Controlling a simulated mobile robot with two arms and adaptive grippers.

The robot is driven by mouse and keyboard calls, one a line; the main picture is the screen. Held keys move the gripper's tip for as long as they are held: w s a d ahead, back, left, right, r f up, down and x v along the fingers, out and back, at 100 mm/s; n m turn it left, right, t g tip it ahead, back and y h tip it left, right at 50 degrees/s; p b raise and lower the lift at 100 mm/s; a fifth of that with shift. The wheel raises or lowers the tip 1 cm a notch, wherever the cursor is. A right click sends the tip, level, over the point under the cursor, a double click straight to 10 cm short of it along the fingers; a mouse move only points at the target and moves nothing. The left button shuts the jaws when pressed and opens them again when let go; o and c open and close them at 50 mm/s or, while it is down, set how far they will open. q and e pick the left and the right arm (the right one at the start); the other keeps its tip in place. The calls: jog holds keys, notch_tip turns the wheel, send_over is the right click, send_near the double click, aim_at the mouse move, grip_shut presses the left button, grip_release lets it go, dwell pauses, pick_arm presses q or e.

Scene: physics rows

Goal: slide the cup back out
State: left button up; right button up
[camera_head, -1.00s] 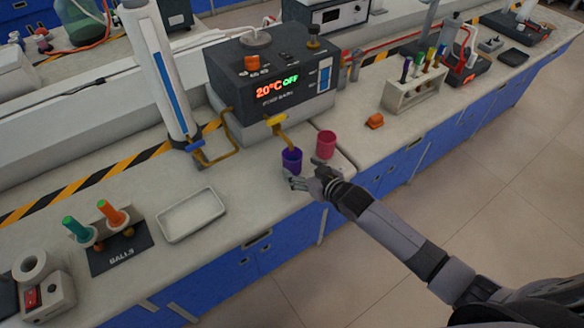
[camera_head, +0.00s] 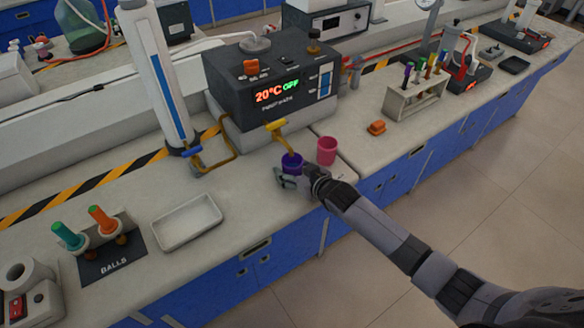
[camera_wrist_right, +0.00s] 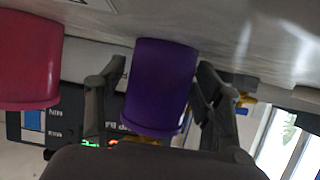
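The purple cup (camera_head: 291,164) stands on the bench under the yellow spout (camera_head: 280,130) of the dark water bath. My right gripper (camera_head: 289,177) is low at the cup's front side, its fingers partly hiding the cup. In the right wrist view the purple cup (camera_wrist_right: 160,88) is between the two fingers of the right gripper (camera_wrist_right: 160,85). The fingers are spread, with a visible gap at the left one; the right one is close to the cup's wall, and contact cannot be told. My left gripper is not in view.
A pink cup (camera_head: 327,150) stands close to the right of the purple cup; it also shows in the wrist view (camera_wrist_right: 28,60). The water bath (camera_head: 270,85) stands behind. An orange piece (camera_head: 376,128) lies farther right. A white tray (camera_head: 188,222) lies left, with bare bench between.

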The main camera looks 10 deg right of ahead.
aim_at(257, 196)
jog(key=c, duration=0.5)
jog(key=shift+s+a+p, duration=0.3)
jog(key=shift+s+a, duration=0.05)
jog(key=shift+a, duration=0.6)
jog(key=shift+s+a+p, duration=0.25)
jog(key=shift+s+a, duration=0.05)
jog(key=shift+a, duration=0.6)
jog(key=shift+s+a+p, duration=0.3)
jog(key=shift+s+a, duration=0.05)
jog(key=shift+a, duration=0.6)
jog(key=shift+c, duration=0.2)
jog(key=shift+s+a+p, duration=0.1)
jog(key=shift+s+a, duration=0.25)
jog(key=shift+a, duration=0.6)
jog(key=shift+s+a+p, duration=0.1)
jog(key=shift+s+a, duration=0.2)
jog(key=shift+a, duration=0.65)
jog(key=shift+s+a+p, duration=0.1)
jog(key=shift+s+a, duration=0.25)
jog(key=shift+a, duration=0.6)
jog(key=o, duration=0.9)
jog(key=shift+c, duration=0.2)
